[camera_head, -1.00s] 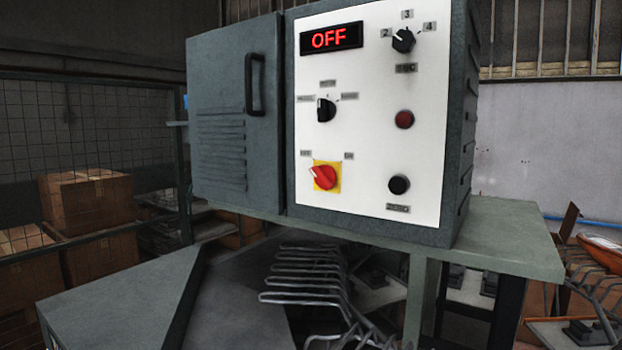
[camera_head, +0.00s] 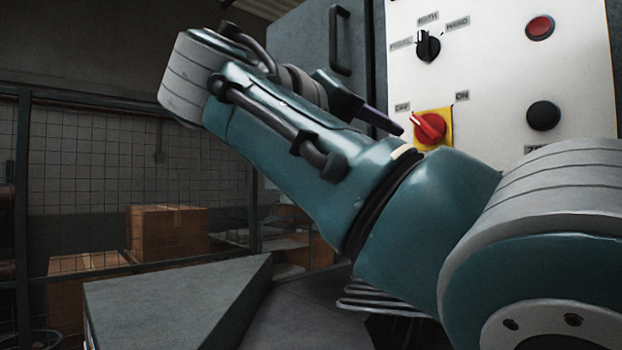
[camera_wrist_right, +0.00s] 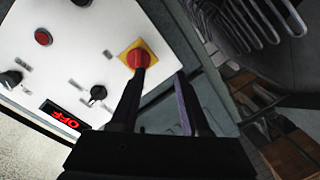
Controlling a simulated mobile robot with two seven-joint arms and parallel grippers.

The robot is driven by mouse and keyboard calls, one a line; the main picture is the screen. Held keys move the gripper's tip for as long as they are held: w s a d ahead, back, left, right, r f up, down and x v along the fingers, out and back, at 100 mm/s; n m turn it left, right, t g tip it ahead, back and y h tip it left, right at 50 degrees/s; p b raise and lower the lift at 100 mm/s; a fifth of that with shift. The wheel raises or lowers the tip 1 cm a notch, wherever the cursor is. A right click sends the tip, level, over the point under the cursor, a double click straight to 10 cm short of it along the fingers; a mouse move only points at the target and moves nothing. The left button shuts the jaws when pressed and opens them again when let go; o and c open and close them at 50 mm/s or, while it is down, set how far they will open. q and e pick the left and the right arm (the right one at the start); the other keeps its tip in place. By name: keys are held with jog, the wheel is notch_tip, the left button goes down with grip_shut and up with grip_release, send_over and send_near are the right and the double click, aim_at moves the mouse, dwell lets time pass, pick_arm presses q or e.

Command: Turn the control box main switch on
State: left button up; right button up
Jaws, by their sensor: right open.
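The main switch is a red rotary knob (camera_head: 429,127) on a yellow plate (camera_head: 447,131) on the white panel. Its white mark points toward the OFF label (camera_head: 402,106); the ON label (camera_head: 462,96) is at upper right. In the right wrist view the knob (camera_wrist_right: 138,58) shows just beyond the tip of the left-hand finger. The lit display (camera_wrist_right: 60,117) there reads OFF. My right gripper (camera_wrist_right: 163,75) is open with nothing between its fingers; in the head view a dark finger (camera_head: 383,121) points at the knob. I cannot tell whether it touches. My left gripper is out of view.
The panel also bears a black mode selector (camera_head: 428,46), a red button (camera_head: 540,27) and a black button (camera_head: 543,115). The grey cabinet door has a handle (camera_head: 340,40). Wire racks (camera_wrist_right: 250,20) lie below the box. Cardboard boxes (camera_head: 167,232) stand behind a mesh fence at left.

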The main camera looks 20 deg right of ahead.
aim_at(423, 127)
jog(key=shift+m+g+h, duration=0.3)
jog(key=shift+m+h, duration=0.2)
jog(key=shift+h, duration=0.3)
jog(key=w+d+r+p, duration=0.1)
jog(key=d+p, duration=0.1)
jog(key=d, duration=0.1)
jog(key=w+d+r+p, duration=0.1)
jog(key=d+p, duration=0.1)
jog(key=d, duration=0.1)
jog(key=w+d+r+p, duration=0.1)
jog(key=d+p, duration=0.2)
jog(key=shift+r, duration=0.35)
jog(key=shift+w+d+f, duration=0.1)
jog(key=shift+w+d, duration=0.05)
jog(key=shift+d, duration=0.05)
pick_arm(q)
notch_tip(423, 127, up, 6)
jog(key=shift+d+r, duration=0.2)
pick_arm(e)
jog(key=shift+d+f, duration=0.1)
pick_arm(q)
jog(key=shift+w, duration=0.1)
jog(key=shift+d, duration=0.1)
pick_arm(e)
grip_shut()
